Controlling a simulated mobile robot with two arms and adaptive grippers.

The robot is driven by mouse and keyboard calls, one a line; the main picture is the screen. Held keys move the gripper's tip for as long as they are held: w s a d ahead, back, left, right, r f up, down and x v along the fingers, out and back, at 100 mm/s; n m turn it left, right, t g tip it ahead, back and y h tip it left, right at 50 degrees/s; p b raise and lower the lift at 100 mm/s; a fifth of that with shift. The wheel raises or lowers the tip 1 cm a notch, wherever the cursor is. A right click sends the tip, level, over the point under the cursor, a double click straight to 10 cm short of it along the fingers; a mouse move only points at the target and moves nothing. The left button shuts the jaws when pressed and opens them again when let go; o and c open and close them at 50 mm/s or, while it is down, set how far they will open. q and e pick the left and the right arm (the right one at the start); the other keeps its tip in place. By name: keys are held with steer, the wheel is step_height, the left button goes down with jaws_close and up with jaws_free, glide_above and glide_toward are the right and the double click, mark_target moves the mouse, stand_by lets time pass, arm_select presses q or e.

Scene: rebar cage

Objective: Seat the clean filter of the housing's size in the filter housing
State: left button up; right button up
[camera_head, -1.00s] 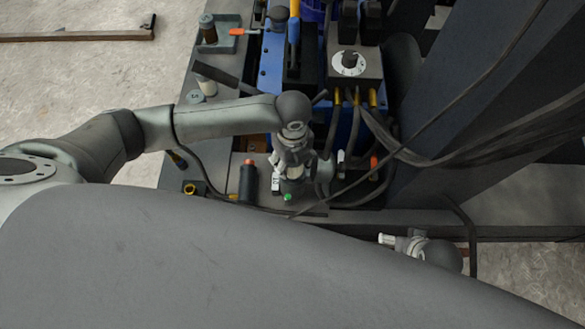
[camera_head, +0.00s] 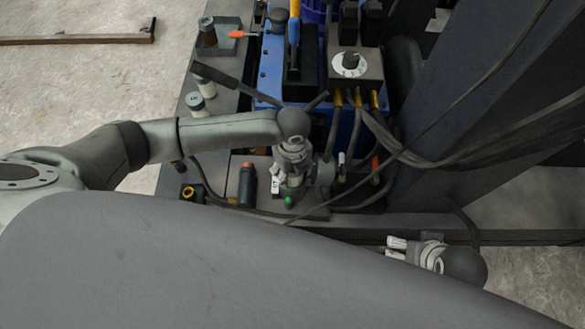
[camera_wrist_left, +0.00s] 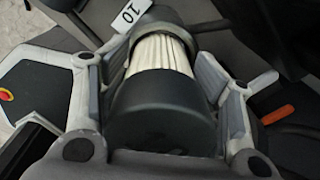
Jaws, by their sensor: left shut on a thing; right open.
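My left gripper (camera_head: 292,182) is shut on a filter (camera_wrist_left: 163,55), above the front part of the bench. In the left wrist view the filter has pale pleats between dark end caps, and a white tag (camera_wrist_left: 128,14) reading 10 is beside its far cap. The gripper's fingers lie along both sides of it. My right gripper (camera_head: 397,248) is open and empty at the lower right, off the bench. Another pale filter (camera_head: 205,90) with a dark cap stands on the bench's left side. I cannot tell for certain which part is the filter housing; the left gripper covers the spot below it.
A dark cylinder with a red top (camera_head: 247,186) stands just left of my left gripper. A brownish filter (camera_head: 207,32) stands in a grey tray (camera_head: 229,44) at the back. A blue unit (camera_head: 268,78), a dial box (camera_head: 356,66) and cables (camera_head: 385,135) crowd the right side.

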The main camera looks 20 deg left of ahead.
arm_select(q)
steer(key=shift+f, duration=0.45)
steer(key=o, duration=1.3)
steer(key=shift+r, duration=0.6)
step_height(320, 180, up, 11)
steer(key=p, duration=0.3)
steer(key=shift+f, duration=0.1)
steer(key=shift+r+p, duration=0.3)
steer(key=shift+r, duration=0.35)
arm_select(e)
step_height(320, 180, down, 12)
steer(key=shift+f+g, duration=0.2)
steer(key=shift+g, duration=0.2)
steer(key=shift+s+a, duration=0.1)
steer(key=shift+a, duration=0.05)
